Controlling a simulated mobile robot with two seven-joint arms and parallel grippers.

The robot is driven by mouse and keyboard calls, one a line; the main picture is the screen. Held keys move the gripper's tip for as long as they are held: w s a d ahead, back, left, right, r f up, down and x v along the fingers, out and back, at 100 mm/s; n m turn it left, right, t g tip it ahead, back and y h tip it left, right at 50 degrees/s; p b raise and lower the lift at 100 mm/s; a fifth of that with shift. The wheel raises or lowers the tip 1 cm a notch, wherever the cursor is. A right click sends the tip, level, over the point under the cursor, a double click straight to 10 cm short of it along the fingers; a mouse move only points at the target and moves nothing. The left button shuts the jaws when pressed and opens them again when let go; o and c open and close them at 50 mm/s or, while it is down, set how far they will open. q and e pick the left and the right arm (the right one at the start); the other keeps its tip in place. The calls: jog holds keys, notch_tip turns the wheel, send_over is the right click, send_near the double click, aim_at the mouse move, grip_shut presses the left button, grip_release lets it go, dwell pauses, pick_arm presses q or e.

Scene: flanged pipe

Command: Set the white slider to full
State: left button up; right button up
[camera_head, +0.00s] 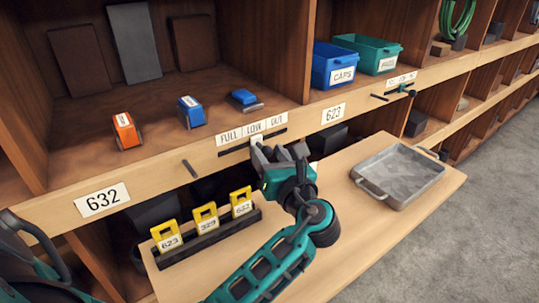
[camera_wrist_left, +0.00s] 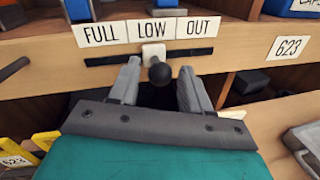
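The white slider (camera_wrist_left: 152,52) sits on a dark horizontal slot (camera_wrist_left: 105,61) in the shelf's front edge, under the LOW label (camera_wrist_left: 153,30). A black round knob (camera_wrist_left: 160,72) sticks out from it. The FULL label (camera_wrist_left: 102,34) is to the left, the OUT label (camera_wrist_left: 197,27) to the right. In the head view the slider (camera_head: 257,141) is partly hidden by my left gripper (camera_head: 279,154). In the left wrist view the gripper (camera_wrist_left: 160,90) is open, its fingers on either side of the knob with gaps. My right gripper is not in view.
Below the slot, a board holds a rack of yellow number tags (camera_head: 207,219) and a grey metal tray (camera_head: 398,175). A dark peg (camera_head: 190,168) sticks out left of the slot. Orange (camera_head: 126,129) and blue (camera_head: 191,111) objects stand on the shelf above.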

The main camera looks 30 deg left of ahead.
pick_arm(q)
grip_shut()
dwell(0.3)
